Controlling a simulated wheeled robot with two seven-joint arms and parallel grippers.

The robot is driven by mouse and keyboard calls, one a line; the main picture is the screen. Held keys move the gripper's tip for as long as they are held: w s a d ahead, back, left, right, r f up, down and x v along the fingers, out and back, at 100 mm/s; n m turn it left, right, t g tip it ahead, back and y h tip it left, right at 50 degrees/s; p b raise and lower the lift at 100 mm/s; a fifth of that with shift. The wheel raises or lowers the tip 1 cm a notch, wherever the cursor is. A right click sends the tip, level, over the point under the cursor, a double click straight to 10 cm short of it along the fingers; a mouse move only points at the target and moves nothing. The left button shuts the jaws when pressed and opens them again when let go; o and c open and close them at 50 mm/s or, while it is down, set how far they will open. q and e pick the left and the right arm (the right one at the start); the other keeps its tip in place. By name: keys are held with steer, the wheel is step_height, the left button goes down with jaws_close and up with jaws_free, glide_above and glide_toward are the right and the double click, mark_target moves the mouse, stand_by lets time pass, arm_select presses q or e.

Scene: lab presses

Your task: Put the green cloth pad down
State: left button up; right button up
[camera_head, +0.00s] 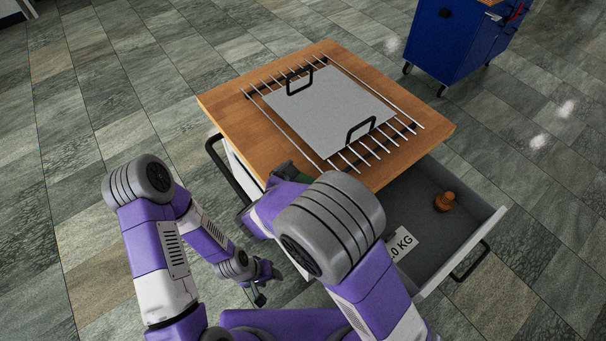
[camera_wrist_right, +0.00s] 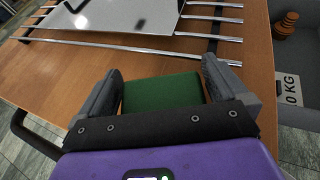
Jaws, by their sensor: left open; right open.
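The green cloth pad (camera_wrist_right: 163,93) shows in the right wrist view between the two fingers of my right gripper (camera_wrist_right: 162,73). It appears to lie flat on the near edge of the wooden worktop (camera_wrist_right: 60,65). The fingers stand apart on either side of the pad, open. In the head view my right gripper (camera_head: 290,174) is at the near edge of the worktop, and my forearm hides most of the pad. My left gripper (camera_head: 259,288) hangs low in front of the cabinet, open and empty.
A rack of metal bars (camera_head: 273,124) bearing a grey plate (camera_head: 325,108) with two black handles covers the middle of the worktop. An open drawer (camera_head: 480,230) juts out at right, holding an orange-brown knobbed object (camera_head: 444,203) and a KG label (camera_head: 401,244). A blue cart (camera_head: 450,45) stands behind.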

steer(key=shift+r, duration=0.25)
steer(key=p+v, duration=0.3)
steer(key=v, duration=0.9)
steer(key=shift+f, duration=0.15)
